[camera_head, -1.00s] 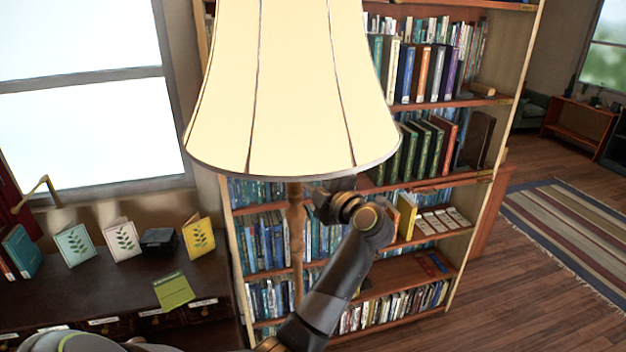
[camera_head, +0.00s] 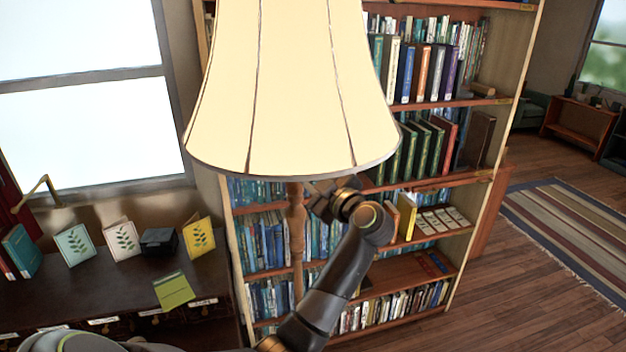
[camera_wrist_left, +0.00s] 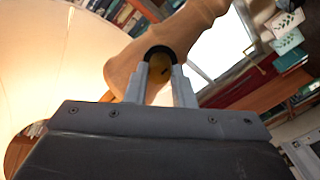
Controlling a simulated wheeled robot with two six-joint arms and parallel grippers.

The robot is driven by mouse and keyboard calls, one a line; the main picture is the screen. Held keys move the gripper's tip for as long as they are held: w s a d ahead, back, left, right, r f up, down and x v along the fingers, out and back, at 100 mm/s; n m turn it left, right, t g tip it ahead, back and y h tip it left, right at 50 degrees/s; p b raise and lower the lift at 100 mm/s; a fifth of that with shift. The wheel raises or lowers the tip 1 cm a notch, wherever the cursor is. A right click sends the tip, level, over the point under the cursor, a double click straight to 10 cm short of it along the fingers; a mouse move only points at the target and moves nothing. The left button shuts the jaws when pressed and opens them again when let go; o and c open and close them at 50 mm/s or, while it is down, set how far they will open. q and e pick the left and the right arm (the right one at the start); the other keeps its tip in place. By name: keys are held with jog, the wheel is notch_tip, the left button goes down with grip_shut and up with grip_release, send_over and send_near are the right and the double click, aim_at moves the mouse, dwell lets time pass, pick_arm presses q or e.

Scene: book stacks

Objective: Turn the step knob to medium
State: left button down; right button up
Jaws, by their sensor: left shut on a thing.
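A floor lamp stands in front of me with a cream shade (camera_head: 285,90) and a turned wooden post (camera_head: 297,225). In the left wrist view the post (camera_wrist_left: 195,35) slants across the top, and the shade (camera_wrist_left: 45,60) glows at the left. A round dark knob with a brass-coloured face (camera_wrist_left: 160,66) sits at the post, between my left fingers. My left gripper (camera_wrist_left: 160,80) is shut on this knob. In the head view my left gripper (camera_head: 318,190) reaches the post just below the shade rim; its fingertips and the knob are hard to make out there. The knob's setting cannot be read. My right gripper is not in view.
A tall bookcase (camera_head: 475,180) full of books stands close behind the lamp. A dark cabinet (camera_head: 110,285) with upright cards and a black box (camera_head: 159,241) is at the left under the window. Open wooden floor (camera_head: 500,290) and a striped rug (camera_head: 570,225) lie at the right.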

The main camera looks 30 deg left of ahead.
pick_arm(q)
jog(key=shift+f, duration=0.1)
jog(key=c, duration=1.2)
grip_release()
jog(key=shift+c, duration=0.2)
jog(key=shift+d, duration=0.1)
